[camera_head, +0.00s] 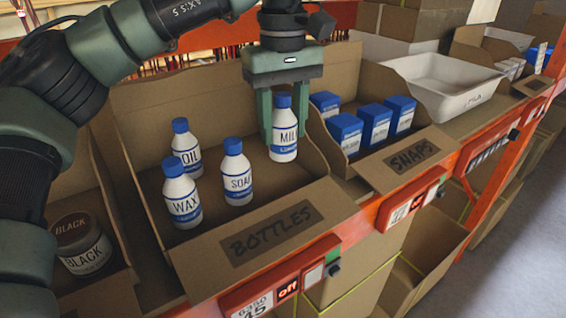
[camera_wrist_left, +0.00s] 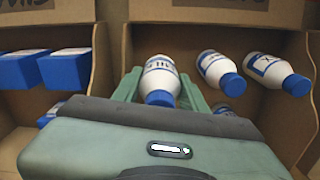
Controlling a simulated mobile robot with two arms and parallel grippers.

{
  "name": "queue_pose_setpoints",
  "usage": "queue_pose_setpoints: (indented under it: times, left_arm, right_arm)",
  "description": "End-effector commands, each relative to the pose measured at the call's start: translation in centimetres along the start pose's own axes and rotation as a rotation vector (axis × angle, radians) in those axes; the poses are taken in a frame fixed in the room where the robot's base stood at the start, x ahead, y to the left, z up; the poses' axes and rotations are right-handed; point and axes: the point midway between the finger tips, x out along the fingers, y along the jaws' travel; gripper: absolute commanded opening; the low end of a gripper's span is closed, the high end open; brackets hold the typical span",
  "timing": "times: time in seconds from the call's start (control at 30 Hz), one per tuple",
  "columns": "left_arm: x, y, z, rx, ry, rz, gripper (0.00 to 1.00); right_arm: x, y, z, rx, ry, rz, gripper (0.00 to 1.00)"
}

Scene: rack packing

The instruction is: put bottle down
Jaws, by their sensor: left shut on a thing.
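My left gripper (camera_head: 282,122) is shut on a white bottle with a blue cap, labelled MILK (camera_head: 284,138). It holds the bottle upright at the right side of the cardboard box marked BOTTLES (camera_head: 335,212). I cannot tell whether the bottle's base touches the box floor. In the left wrist view the held bottle (camera_wrist_left: 160,75) sits between the green fingers. In the box to its left stand the OIL bottle (camera_head: 186,148), the SOAP bottle (camera_head: 237,180) and the WAX bottle (camera_head: 182,203). My right gripper is not in view.
A box marked SNAPS (camera_head: 420,165) with several blue boxes stands to the right, beyond a cardboard wall. Farther right is a white tray (camera_head: 445,82). A dark-lidded BLACK jar (camera_head: 82,244) stands in the box at left. The bottle box has bare floor near its front.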

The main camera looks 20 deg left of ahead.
Motion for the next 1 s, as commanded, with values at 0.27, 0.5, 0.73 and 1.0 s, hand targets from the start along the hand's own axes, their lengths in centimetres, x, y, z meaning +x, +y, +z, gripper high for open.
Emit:
queue_pose_setpoints:
  times: [0.27, 0.5, 0.73, 1.0]
  left_arm:
    - [3.3, 0.0, 0.0, -0.001, 0.001, 0.001, 0.0]
    - [5.1, 0.0, 0.1, 0.0, 0.0, 0.002, 0.0]
    - [5.1, 0.0, 0.0, -0.001, 0.0, 0.001, 0.0]
    - [5.3, 0.0, 0.0, -0.001, 0.0, 0.001, 0.51]
  right_arm:
    - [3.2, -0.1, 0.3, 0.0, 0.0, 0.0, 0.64]
    - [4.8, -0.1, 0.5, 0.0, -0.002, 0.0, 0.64]
    - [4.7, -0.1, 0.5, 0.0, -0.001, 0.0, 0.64]
    - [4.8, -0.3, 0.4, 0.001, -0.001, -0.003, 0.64]
